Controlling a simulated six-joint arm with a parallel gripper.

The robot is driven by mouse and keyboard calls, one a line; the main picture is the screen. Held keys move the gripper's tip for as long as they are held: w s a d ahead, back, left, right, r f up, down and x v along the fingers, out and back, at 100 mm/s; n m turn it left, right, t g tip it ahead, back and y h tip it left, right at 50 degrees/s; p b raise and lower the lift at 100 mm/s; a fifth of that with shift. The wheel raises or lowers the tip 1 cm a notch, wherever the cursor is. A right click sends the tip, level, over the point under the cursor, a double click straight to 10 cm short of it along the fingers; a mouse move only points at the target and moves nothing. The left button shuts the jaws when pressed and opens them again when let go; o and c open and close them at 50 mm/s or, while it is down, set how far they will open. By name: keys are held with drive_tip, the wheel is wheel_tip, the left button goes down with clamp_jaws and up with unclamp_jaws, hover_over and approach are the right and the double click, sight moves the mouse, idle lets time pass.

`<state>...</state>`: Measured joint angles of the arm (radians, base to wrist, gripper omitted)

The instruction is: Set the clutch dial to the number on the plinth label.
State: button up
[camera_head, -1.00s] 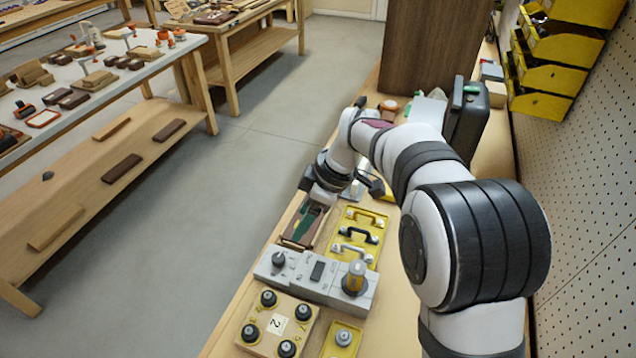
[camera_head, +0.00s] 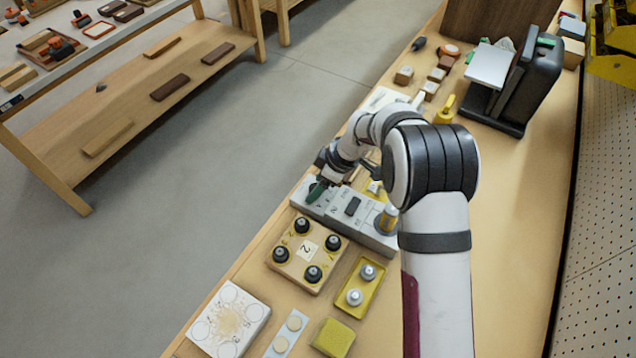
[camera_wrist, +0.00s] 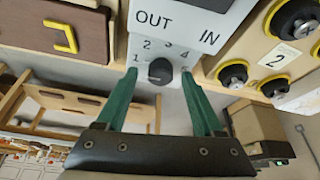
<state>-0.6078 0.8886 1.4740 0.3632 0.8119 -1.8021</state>
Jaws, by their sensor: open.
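The clutch dial is a small black knob (camera_wrist: 159,71) on a grey face with the numbers 1 to 4 around it in the wrist view. I cannot tell for certain which number it points to. The grey box (camera_head: 372,232) carrying it is marked OUT and IN. My gripper (camera_wrist: 158,76) is open, with one green finger on each side of the dial and nothing held; contact is not clear. In the head view my gripper (camera_head: 318,188) is over the box's left end and hides the dial. The wooden plinth (camera_head: 290,272) bears a white label (camera_head: 307,248) reading 2.
The plinth's black knobs stand near the box. A yellow tray (camera_head: 373,293) with metal knobs, a white board (camera_head: 240,330) and a yellow block (camera_head: 334,338) are nearer. A black case (camera_head: 530,80) stands farther back.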

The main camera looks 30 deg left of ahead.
clamp_jaws()
drive_tip(key=shift+m, duration=0.3)
drive_tip(key=m+t, duration=0.1)
drive_tip(key=m, duration=0.2)
drive_tip(key=shift+s+m+t, duration=0.1)
drive_tip(key=shift+m+t, duration=0.2)
drive_tip(key=shift+m, duration=0.1)
drive_tip(key=shift+m+t, duration=0.8)
drive_tip(key=shift+m, duration=1.3)
drive_tip(key=shift+s+h, duration=0.1)
drive_tip(key=shift+h, duration=0.2)
unclamp_jaws()
